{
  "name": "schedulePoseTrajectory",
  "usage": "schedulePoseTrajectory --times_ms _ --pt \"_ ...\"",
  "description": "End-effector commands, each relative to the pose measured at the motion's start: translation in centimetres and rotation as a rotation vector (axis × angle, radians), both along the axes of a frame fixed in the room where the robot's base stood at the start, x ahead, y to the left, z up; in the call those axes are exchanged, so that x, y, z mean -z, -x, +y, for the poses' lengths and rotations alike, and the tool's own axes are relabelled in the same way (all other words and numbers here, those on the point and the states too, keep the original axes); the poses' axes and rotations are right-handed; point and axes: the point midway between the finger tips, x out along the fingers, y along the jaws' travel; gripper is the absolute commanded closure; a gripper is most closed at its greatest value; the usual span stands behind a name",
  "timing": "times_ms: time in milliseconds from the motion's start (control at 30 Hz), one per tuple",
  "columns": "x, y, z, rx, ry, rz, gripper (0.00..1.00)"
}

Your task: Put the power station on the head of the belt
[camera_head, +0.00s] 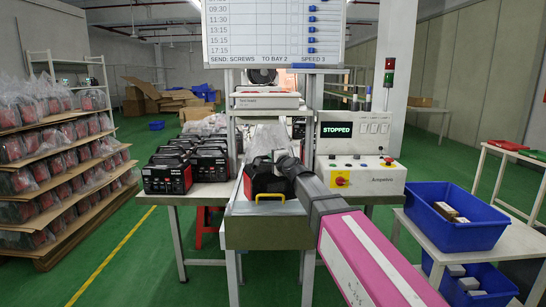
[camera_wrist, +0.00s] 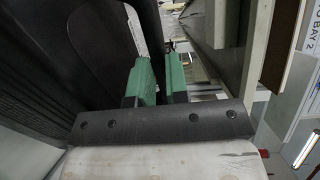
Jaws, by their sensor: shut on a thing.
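In the wrist view, the green fingers of my gripper (camera_wrist: 157,80) are shut on a black upper part, apparently the handle. The dark ribbed body of the power station (camera_wrist: 50,60) fills the left of that view. I cannot tell whether its base touches the belt, and my arm hides part of its right side.
More power stations (camera_head: 168,174) stand on the table left of the belt. A control box (camera_head: 362,180) reading STOPPED, with a yellow-backed red button, stands right. Blue bins (camera_head: 455,218) are at far right. A rack (camera_head: 62,165) of bagged units is left.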

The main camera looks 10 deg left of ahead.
Motion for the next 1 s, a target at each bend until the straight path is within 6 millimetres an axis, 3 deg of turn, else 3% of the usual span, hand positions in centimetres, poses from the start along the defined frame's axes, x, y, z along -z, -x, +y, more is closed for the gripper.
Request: schedulePoseTrajectory --times_ms 400,867,900,967,1000 --pt "3.2 0.0 0.0 0.004 -0.003 -0.001 1.0" --pt "3.5 0.0 0.0 0.004 -0.003 -0.001 1.0" --pt "3.8 0.0 0.0 0.0 0.001 0.001 0.79" --pt "3.7 0.0 0.0 0.0 0.001 0.001 0.6" --pt "3.7 0.0 0.0 0.0 0.001 0.001 0.6"
